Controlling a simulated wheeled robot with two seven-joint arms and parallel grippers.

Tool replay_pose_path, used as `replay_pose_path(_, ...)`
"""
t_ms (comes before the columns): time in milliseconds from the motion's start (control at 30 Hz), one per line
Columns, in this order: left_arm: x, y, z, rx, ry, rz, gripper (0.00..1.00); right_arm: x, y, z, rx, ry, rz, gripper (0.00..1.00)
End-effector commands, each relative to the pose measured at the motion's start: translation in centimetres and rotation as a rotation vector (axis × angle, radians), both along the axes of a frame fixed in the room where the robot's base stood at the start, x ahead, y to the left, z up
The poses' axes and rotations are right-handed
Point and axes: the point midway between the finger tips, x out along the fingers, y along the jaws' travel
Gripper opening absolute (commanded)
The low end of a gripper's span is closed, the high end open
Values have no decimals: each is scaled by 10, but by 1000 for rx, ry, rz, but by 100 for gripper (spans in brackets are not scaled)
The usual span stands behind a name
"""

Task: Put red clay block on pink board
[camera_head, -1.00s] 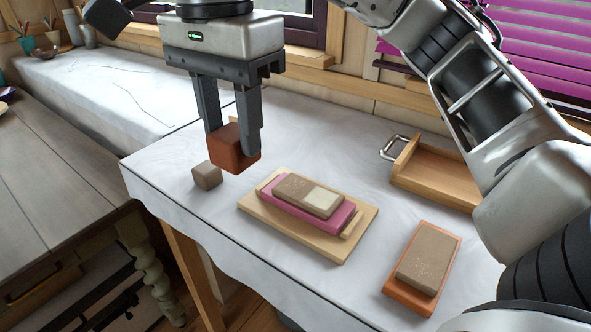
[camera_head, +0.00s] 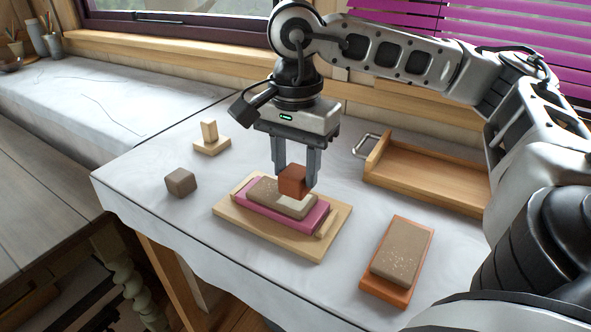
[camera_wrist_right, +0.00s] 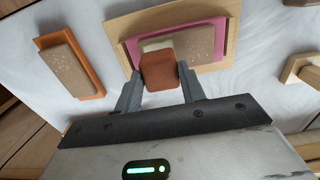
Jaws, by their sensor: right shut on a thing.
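The red clay block (camera_head: 292,181) is held between the fingers of my right gripper (camera_head: 295,180). It appears just above the pale end of the brown slab (camera_head: 270,194) on the pink board (camera_head: 314,221); I cannot tell whether it touches. The pink board lies on a light wooden base (camera_head: 245,230). In the right wrist view, the red clay block (camera_wrist_right: 158,72) sits between my fingertips (camera_wrist_right: 160,85), overlapping the edge of the pale patch, with the pink board (camera_wrist_right: 131,50) around the slab. My left gripper is not in view.
A grey-brown cube (camera_head: 180,183) stands left of the base. A small wooden stand (camera_head: 211,139) is behind it. An orange board (camera_head: 383,290) with a brown slab (camera_head: 402,250) lies front right. A wooden tray (camera_head: 425,183) with a metal handle is at the back right.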

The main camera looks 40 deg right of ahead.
Motion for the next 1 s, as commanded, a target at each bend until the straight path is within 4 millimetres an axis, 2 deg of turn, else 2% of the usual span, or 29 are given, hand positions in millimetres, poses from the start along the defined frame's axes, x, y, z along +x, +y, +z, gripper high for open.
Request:
replay_pose_path(100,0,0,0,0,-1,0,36,0,0,-12,1,-2,0,14)
replay_pose_path(500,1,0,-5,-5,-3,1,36,0,0,-19,1,-2,-1,14)
replay_pose_path(533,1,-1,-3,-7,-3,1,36,0,0,-18,1,-2,-1,45)
replay_pose_path(600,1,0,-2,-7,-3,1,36,0,0,-17,1,-2,-1,62)
replay_pose_path(867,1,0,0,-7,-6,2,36,0,0,-16,1,-2,-1,62)
replay_pose_path(1000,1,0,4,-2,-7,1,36,1,1,-8,0,-5,-1,62)
